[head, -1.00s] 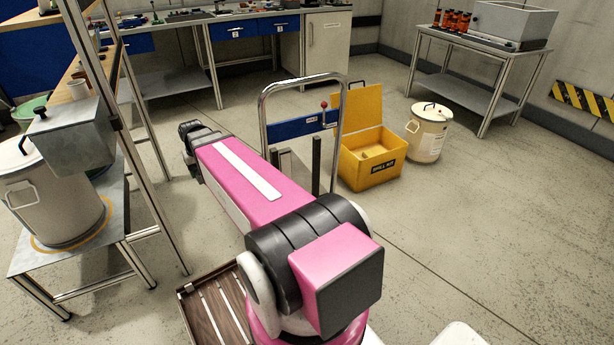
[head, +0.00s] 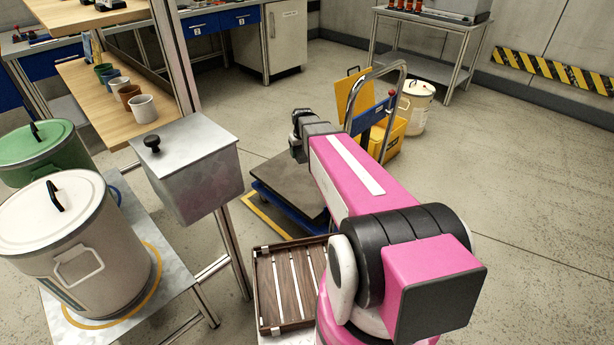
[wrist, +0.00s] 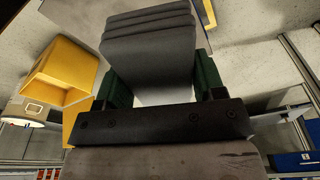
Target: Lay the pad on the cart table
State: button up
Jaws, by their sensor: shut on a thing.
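My gripper (wrist: 163,80) shows in the wrist view, with green fingers on either side of a grey, layered pad (wrist: 150,40). It is shut on the pad, which reaches away beyond the fingers. The cart has a dark flat top (head: 292,183) on a blue frame, partly behind my arm. Its curved metal handle (head: 398,72) rises at the right. I see no pad on the visible part of the cart top.
A yellow spill kit box (head: 393,140) and a cream drum (head: 415,105) stand behind the cart. At left, a bench holds a large lidded drum (head: 75,235), with a grey metal box (head: 195,165) beside it. A slatted wooden tray (head: 262,290) lies near my arm's base. Floor at right is clear.

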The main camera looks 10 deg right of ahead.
aim_at(298, 188)
jog(key=w+f+n, duration=0.1)
jog(key=w+f, duration=0.2)
jog(key=f, duration=0.6)
jog(key=w+f+n, duration=0.1)
jog(key=w+f, duration=0.3)
jog(key=f, duration=0.6)
jog(key=w+f+n, duration=0.2)
jog(key=w+f, duration=0.2)
jog(key=f, duration=0.6)
jog(key=shift+d+y, duration=0.15)
jog(key=shift+y, duration=0.15)
jog(key=shift+f, duration=0.15)
jog(key=o, duration=0.9)
